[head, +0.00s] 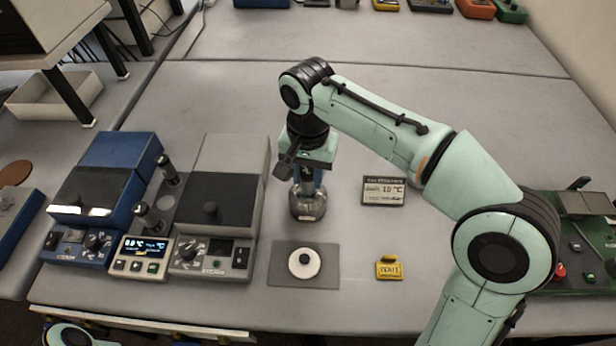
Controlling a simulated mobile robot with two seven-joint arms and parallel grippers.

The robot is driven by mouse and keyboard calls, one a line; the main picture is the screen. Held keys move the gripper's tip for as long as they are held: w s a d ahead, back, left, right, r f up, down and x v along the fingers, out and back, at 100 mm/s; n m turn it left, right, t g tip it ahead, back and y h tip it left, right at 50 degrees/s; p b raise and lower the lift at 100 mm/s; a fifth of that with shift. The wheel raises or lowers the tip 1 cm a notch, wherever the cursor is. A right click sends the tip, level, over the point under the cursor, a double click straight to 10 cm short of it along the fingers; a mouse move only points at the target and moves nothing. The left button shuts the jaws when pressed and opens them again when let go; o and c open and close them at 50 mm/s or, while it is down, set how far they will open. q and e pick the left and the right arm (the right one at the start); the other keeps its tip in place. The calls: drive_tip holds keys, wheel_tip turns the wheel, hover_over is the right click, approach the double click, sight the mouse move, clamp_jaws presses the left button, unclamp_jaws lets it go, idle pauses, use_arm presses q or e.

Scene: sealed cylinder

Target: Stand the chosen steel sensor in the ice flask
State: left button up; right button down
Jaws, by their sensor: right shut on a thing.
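My right gripper (303,168) is over the bench, left of centre, and points down. It is shut, and what it holds is mostly hidden by the gripper itself; I take it to be a steel sensor. A shiny rounded steel flask (308,207) with a small label is directly below the gripper. I cannot tell whether the held thing is inside its mouth or just above it. Two more steel cylinders with dark tops stand in the bench unit at left, one at the back (167,170) and one at the front (150,218). My left gripper is not in view.
A white disc with a black knob (303,263) lies on a grey mat (283,280) in front. A blue box (110,165) and a grey box (215,165) flank the display unit (142,256). A small sign (384,191) and yellow tag (389,269) are right.

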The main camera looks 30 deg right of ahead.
drive_tip(key=shift+f, duration=0.3)
drive_tip(key=shift+f, duration=0.15)
drive_tip(key=c, duration=0.8)
unclamp_jaws()
wheel_tip(320, 180, up, 12)
drive_tip(key=p, duration=0.3)
drive_tip(key=shift+p, duration=0.4)
